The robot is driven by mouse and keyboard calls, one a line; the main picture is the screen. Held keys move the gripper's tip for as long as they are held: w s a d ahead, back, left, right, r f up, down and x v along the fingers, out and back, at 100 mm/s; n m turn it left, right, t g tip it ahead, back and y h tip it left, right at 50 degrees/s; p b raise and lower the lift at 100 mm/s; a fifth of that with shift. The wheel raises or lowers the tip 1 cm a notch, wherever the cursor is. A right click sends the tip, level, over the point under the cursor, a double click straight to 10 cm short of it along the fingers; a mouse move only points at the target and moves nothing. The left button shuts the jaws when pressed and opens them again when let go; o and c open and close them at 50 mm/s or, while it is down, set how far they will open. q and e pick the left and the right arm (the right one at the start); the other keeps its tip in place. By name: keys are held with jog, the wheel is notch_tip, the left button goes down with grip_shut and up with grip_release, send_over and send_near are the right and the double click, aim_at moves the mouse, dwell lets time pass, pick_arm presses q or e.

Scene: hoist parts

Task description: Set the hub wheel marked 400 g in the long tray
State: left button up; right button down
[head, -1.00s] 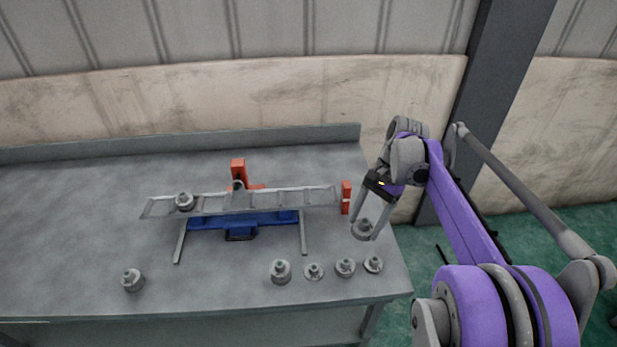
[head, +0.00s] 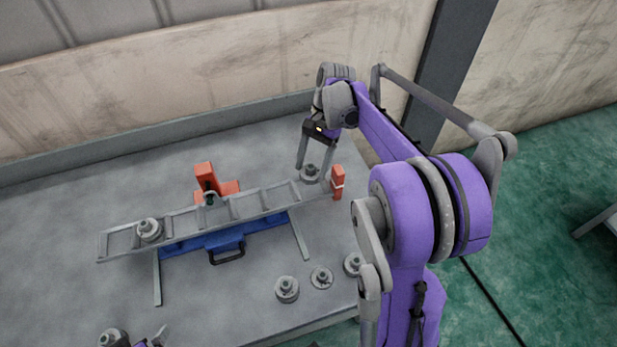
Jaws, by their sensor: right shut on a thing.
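The long tray (head: 180,224) is a grey, ladder-like trough with compartments, lying over a blue base (head: 190,242). One grey hub wheel (head: 149,230) sits in its left end. My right gripper (head: 313,168) is shut on another grey hub wheel (head: 310,174), held near the tray's right end; I cannot tell its exact height over it. No weight marking is readable on any wheel. My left gripper (head: 150,338) just shows at the bottom edge, beside a wheel (head: 112,338) there; its jaws are mostly cut off.
An orange upright (head: 337,184) stands at the tray's right end, close to the held wheel. An orange bracket (head: 205,178) stands behind the tray's middle. More hub wheels (head: 287,288) (head: 321,278) (head: 354,264) stand near the bench's front edge. The bench's left part is clear.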

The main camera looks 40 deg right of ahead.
aim_at(311, 187)
jog(key=shift+w+f, duration=0.1)
jog(key=shift+f, duration=2.55)
jog(key=shift+f, duration=0.2)
jog(key=shift+c, duration=1.3)
grip_release()
jog(key=shift+r, duration=0.1)
